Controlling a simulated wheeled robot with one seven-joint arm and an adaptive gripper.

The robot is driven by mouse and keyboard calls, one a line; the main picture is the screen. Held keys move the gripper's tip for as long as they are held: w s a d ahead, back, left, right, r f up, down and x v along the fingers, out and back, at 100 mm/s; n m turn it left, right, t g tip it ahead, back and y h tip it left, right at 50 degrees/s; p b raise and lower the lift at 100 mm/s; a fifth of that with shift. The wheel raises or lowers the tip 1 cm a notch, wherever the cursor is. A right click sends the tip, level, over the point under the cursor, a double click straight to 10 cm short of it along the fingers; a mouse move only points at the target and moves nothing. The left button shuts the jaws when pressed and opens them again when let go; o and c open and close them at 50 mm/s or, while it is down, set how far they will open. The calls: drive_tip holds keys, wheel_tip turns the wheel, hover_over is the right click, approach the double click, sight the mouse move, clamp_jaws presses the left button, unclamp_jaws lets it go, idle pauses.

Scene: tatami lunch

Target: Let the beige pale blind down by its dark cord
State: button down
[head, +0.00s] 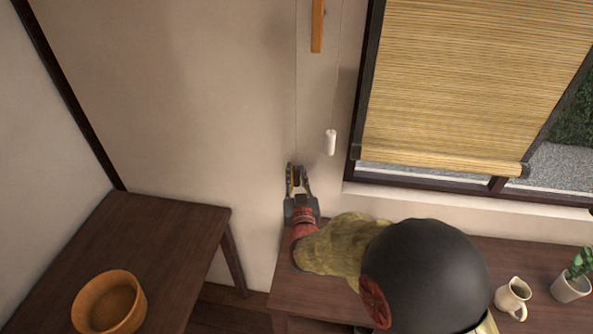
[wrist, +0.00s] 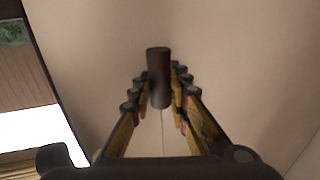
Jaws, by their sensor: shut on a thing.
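The beige slatted blind (head: 465,80) hangs over most of the window, its bottom bar (head: 440,162) a little above the sill. My gripper (head: 298,178) is in front of the wall left of the window, fingers pointing up. In the wrist view, my gripper (wrist: 158,100) is shut on a dark cylindrical cord pull (wrist: 159,75). A thin pale line runs near the pull in that view. In the head view, a faint thin cord (head: 296,100) rises above my gripper. The dark pull is hard to make out there.
A white pull (head: 330,142) hangs on another cord right of my gripper. An orange wooden strip (head: 318,25) is above. A dark table with an orange bowl (head: 109,303) stands at left. A cream pitcher (head: 513,298) and potted plant (head: 572,287) stand at lower right.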

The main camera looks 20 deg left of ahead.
wheel_tip(320, 180, down, 12)
drive_tip(key=b, duration=0.7)
drive_tip(key=shift+r, duration=0.15)
drive_tip(key=c, duration=1.7)
unclamp_jaws()
drive_tip(key=shift+c, duration=0.2)
drive_tip(key=shift+o, duration=0.4)
drive_tip(key=v, duration=1.2)
